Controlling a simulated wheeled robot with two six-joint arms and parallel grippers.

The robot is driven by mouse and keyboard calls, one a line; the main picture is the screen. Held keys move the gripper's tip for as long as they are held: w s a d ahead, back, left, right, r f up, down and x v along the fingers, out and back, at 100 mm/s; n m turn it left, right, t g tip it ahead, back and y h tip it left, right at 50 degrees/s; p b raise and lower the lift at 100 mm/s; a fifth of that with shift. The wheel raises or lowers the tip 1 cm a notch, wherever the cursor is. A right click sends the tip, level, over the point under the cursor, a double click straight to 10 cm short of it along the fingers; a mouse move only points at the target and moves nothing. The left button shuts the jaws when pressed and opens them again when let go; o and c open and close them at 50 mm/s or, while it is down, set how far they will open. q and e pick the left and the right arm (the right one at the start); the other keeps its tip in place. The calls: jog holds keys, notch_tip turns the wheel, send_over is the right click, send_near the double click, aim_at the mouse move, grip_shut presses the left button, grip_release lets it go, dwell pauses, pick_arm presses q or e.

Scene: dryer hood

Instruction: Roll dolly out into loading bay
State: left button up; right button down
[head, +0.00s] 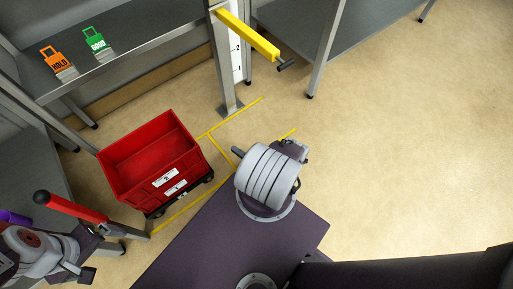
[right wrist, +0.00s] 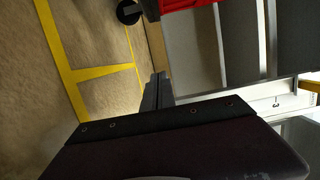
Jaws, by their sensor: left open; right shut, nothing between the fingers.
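The dolly carries a red crate (head: 155,160) with white number labels on its side; dark wheels (head: 155,212) show below it. In the right wrist view, part of the red crate (right wrist: 190,4) and a wheel (right wrist: 128,12) show at the top. Yellow floor lines (head: 180,216) run beside the dolly. My left gripper (head: 104,250) is open at the lower left, near a red bar with a black end (head: 75,208). My right gripper (head: 293,147) is to the right of the dolly, apart from it; its fingers (right wrist: 155,88) are shut and empty.
A yellow bar (head: 247,35) with a dark end sticks out from the grey post (head: 223,65). An orange HOLD tag (head: 57,61) and a green tag (head: 95,41) lie on the grey shelf (head: 130,40). The floor (head: 400,150) at the right is clear.

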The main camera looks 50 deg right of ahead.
jog(key=s, duration=0.7)
jog(key=shift+s+d, duration=0.1)
jog(key=shift+s, duration=0.05)
